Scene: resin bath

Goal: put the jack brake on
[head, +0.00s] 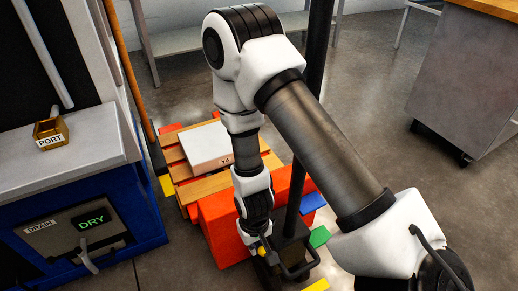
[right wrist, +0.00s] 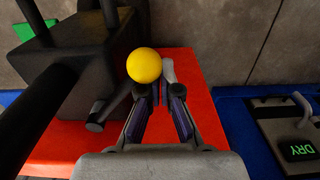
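The pallet jack (head: 222,228) is a red body with a dark upright handle post rising beside my arm. A yellow ball knob (right wrist: 144,65) shows in the right wrist view, with a short dark lever (right wrist: 118,103) running toward it from the dark block of the jack; I take this to be the brake lever. The knob also shows small in the head view (head: 262,251). My right gripper (right wrist: 160,88) has its fingers apart, with the knob at the left fingertip; whether they touch I cannot tell. In the head view my right arm hides part of the jack. My left gripper is out of view.
A wooden pallet (head: 170,157) with a white box (head: 207,147) stands behind the jack. A blue bath cabinet (head: 150,215) with a DRY display and DRAIN lever is at the left. Coloured floor marks (head: 320,236) lie at the right. A grey cabinet (head: 465,75) stands far right.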

